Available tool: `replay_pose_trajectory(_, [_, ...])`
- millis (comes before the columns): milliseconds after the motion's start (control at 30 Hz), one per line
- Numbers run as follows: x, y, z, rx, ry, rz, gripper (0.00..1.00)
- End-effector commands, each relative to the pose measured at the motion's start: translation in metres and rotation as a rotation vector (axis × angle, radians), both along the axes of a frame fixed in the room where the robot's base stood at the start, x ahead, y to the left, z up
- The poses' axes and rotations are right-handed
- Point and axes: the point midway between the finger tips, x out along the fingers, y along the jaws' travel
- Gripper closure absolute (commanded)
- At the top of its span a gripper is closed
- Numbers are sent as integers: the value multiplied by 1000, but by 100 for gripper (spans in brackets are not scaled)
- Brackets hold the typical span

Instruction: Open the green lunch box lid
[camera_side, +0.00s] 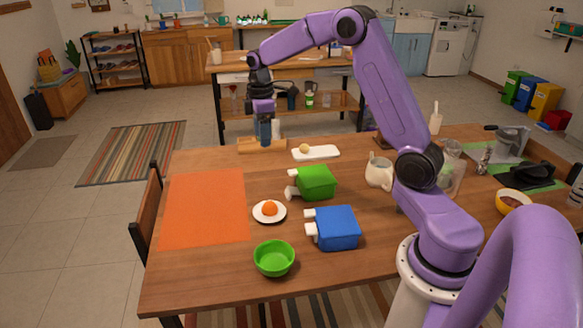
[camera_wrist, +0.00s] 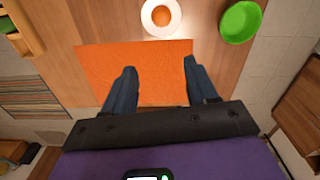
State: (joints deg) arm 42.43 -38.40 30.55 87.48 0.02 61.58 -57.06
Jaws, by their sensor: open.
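The green lunch box (camera_side: 318,181) sits near the middle of the table, with white parts on its left side. Its lid looks closed. My gripper (camera_side: 264,142) is up and to the left of it in the side view, apart from it, with fingers pointing down near the table's far edge. In the wrist view my gripper (camera_wrist: 158,70) is open and empty, its two blue fingers spread with the orange mat behind them. The green lunch box does not show in the wrist view.
A blue lunch box (camera_side: 338,228), a green bowl (camera_side: 273,259) and a white plate (camera_side: 259,216) with an orange fruit lie nearby. A white board (camera_side: 327,154) and a jug (camera_side: 378,171) stand behind. The orange mat (camera_side: 205,208) is clear.

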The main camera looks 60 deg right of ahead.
Motion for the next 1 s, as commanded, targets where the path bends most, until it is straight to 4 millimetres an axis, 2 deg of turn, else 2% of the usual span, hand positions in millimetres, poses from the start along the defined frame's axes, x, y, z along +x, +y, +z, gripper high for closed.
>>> replay_pose_trajectory(33, [8,-27,-7,0,5,-19,43])
replay_pose_trajectory(200, [21,-105,-26,0,6,-41,43])
replay_pose_trajectory(300, [21,-140,-34,1,7,-50,43])
replay_pose_trajectory(400, [19,-161,-40,1,7,-55,43])
replay_pose_trajectory(500, [18,-170,-42,1,7,-56,43])
replay_pose_trajectory(667, [18,-171,-55,1,9,-55,43])
replay_pose_trajectory(1000, [17,-171,-115,2,11,-55,43])
